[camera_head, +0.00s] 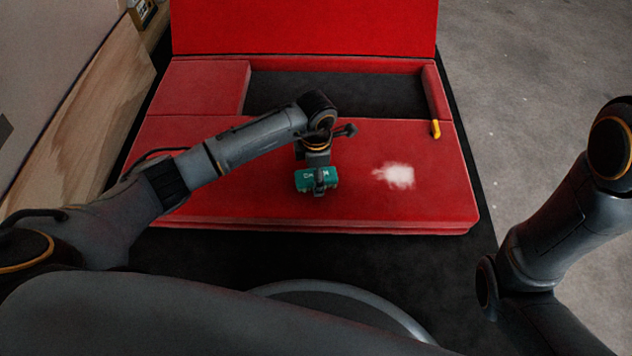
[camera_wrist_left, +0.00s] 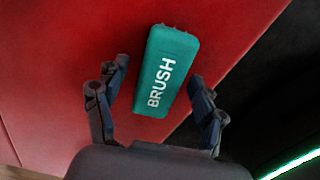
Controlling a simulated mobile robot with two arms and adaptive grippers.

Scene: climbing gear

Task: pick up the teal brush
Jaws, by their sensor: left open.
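The teal brush (camera_head: 303,181), a block with white lettering, lies on the red pad (camera_head: 240,200) near its front edge. My left gripper (camera_head: 320,188) is over the brush and partly hides it in the head view. In the left wrist view the brush (camera_wrist_left: 166,72) lies between the two spread fingers of my left gripper (camera_wrist_left: 158,74), with gaps on both sides. The left gripper is open and holds nothing. Part of my right arm shows at the right edge of the head view, but its gripper is out of view.
A white powdery patch (camera_head: 398,175) is on the pad right of the brush. A small yellow object (camera_head: 436,129) is at the pad's right side, beside a dark recess (camera_head: 330,93). A red upright panel (camera_head: 305,28) stands behind. A wooden panel (camera_head: 95,95) is at left.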

